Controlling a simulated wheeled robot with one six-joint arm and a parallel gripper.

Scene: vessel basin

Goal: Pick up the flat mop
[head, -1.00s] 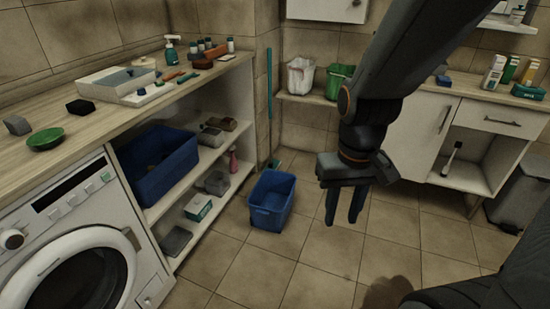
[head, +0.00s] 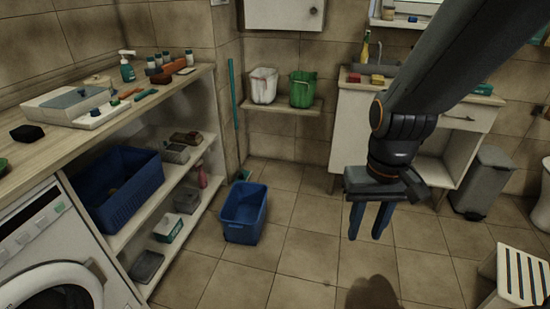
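A thin teal pole (head: 233,95), which looks like the handle of the flat mop, stands upright in the corner beyond the end of the counter. Its lower end reaches the floor near a small teal and grey piece (head: 245,174), partly hidden behind the blue bucket and the shelf end; I cannot make out the mop head clearly. My gripper (head: 368,228) hangs pointing down over the open floor, to the right of the pole and nearer to me. Its two blue-grey fingers are apart with nothing between them.
A blue bucket (head: 243,215) stands on the floor in front of the corner. A wall shelf (head: 285,106) holds a white and a green bucket. The counter (head: 190,83) and washing machine (head: 55,270) line the left. A white slatted stool (head: 521,268) is at right. The middle floor is clear.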

